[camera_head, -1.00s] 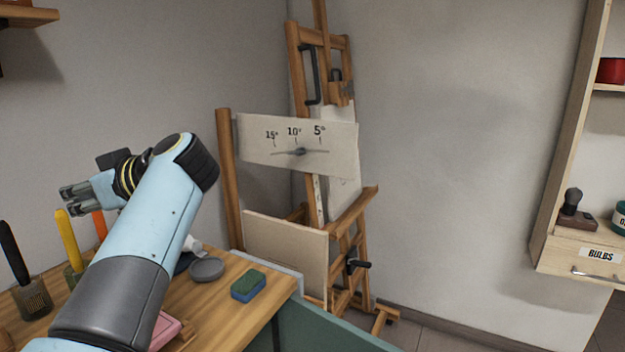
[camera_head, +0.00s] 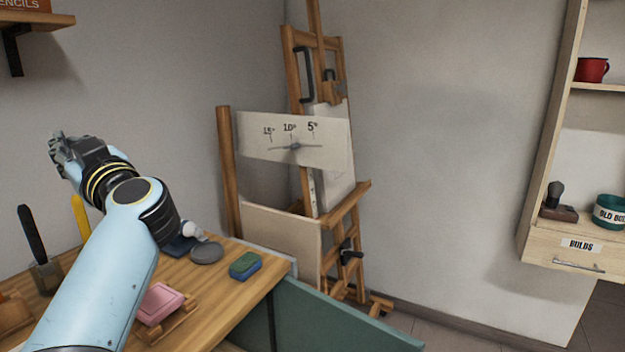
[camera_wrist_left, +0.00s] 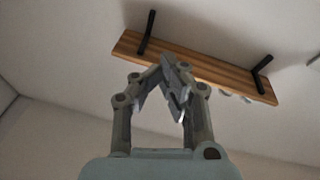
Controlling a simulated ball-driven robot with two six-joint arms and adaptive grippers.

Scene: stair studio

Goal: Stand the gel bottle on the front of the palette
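My left gripper (camera_head: 62,148) is raised above the left part of the wooden workbench, in front of the wall. In the left wrist view its fingertips (camera_wrist_left: 174,78) come together with nothing between them. I cannot make out the gel bottle or the palette for certain. A white-topped, dark blue item (camera_head: 190,231) at the back of the bench is partly hidden by my left arm, and I cannot tell what it is. My right gripper is not in view.
On the workbench (camera_head: 215,302) are a grey disc (camera_head: 207,252), a green-and-blue sponge (camera_head: 245,265), a pink block (camera_head: 160,302) and a dark-handled tool in a holder (camera_head: 44,278). An easel (camera_head: 331,223) stands behind. A wall shelf (camera_head: 40,20) hangs upper left; shelving with a drawer (camera_head: 571,252) is right.

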